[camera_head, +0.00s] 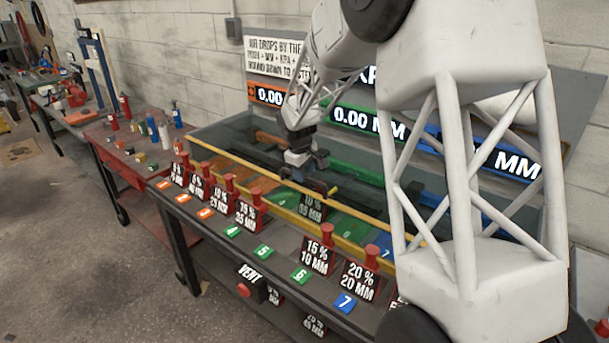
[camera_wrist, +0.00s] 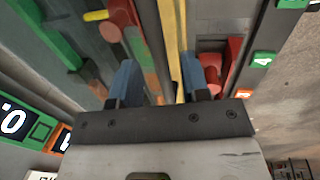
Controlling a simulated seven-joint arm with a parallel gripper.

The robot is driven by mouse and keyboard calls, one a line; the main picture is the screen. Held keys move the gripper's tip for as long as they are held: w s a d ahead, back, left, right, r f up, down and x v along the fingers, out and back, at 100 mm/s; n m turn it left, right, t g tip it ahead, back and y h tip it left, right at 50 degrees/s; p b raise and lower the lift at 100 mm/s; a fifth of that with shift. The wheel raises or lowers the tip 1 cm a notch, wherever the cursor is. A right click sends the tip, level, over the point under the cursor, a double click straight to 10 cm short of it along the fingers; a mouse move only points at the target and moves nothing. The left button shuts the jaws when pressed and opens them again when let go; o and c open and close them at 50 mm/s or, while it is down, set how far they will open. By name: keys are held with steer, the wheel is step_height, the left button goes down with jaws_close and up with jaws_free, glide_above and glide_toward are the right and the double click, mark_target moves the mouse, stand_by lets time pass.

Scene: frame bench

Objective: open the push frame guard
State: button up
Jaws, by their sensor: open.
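The guard looks like a clear panel over the bench bed, with a long yellow bar (camera_head: 235,160) along its front edge. My gripper (camera_head: 318,186) hangs over the middle of this bar, pointing down. In the wrist view my gripper (camera_wrist: 158,85) is open, with its two blue fingers apart. The yellow bar (camera_wrist: 172,40) passes between them, closer to the right finger. I cannot tell whether a finger touches the bar. A short yellow-tipped peg (camera_head: 334,190) shows beside the fingertips, and part of the bar is hidden behind my arm.
Red plungers with black percent labels (camera_head: 249,213) line the front ledge, close to the bar. Numbered coloured tags (camera_head: 264,251) lie before them. A red VENT button (camera_head: 244,290) sits on the bench front. Readout panels (camera_head: 366,124) stand behind. Red plunger (camera_wrist: 234,52) is near the right finger.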

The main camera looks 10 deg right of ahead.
steer(key=shift+w+d+f, duration=0.1)
steer(key=shift+f, duration=0.6)
jaws_close()
